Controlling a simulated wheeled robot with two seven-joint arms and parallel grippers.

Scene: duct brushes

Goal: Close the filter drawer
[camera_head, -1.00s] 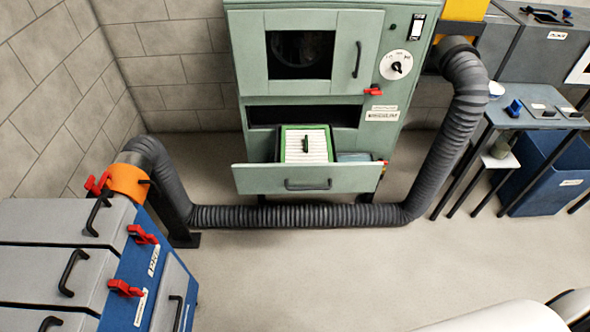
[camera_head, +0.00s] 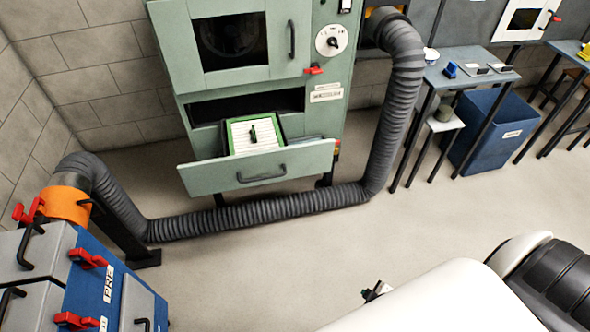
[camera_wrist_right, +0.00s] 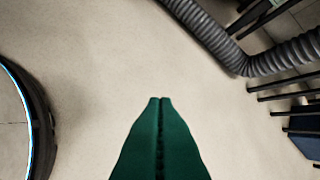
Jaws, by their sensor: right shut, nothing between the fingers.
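The filter drawer (camera_head: 215,178) of the green cabinet (camera_head: 170,52) stands pulled out. Its front has a dark bar handle (camera_head: 262,175). A white pleated filter with a green frame (camera_head: 262,137) sits in the drawer, with a dark handle on top. My right gripper (camera_head: 377,290) shows only as a small dark tip beside my white arm, low in the head view and well apart from the drawer. In the right wrist view its green fingers (camera_wrist_right: 160,99) are together with nothing between them, over bare floor. My left gripper is out of view.
A grey corrugated hose (camera_head: 260,209) runs low in front of the drawer and up the cabinet's right side. A blue and grey unit (camera_head: 85,285) with red latches is at lower left. A small table (camera_head: 455,75) and blue bin (camera_head: 485,140) stand right. Open floor lies between.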

